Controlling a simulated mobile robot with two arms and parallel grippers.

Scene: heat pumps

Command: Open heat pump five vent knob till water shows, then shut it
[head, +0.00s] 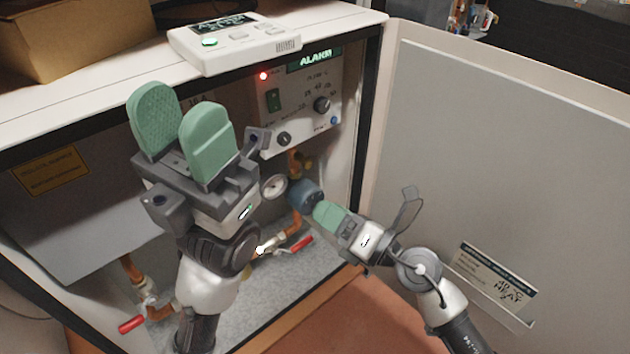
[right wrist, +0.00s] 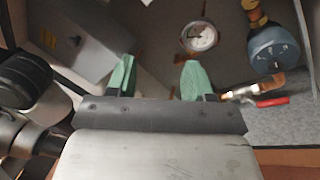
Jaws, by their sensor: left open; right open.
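The open heat pump cabinet (head: 372,110) has a panel (head: 325,95) with a lit ALARM display, a red light and dark knobs. No number five is readable. Below the panel are brass fittings (head: 300,163), a round gauge (head: 273,186) and a blue-grey round part (head: 304,193); the gauge (right wrist: 199,37) and blue part (right wrist: 272,50) also show in the right wrist view. I cannot tell which part is the vent knob. My left gripper (head: 180,112) is open and empty, raised before the cabinet. My right gripper (head: 330,212) is open and empty near the blue part; its pads (right wrist: 158,68) show apart.
Red-handled valves stand low on the copper pipes, one at right (head: 301,243) and one at left (head: 132,324). The open door (head: 500,150) bounds the right side. A white control unit (head: 235,42) and a cardboard box (head: 90,35) sit on top.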

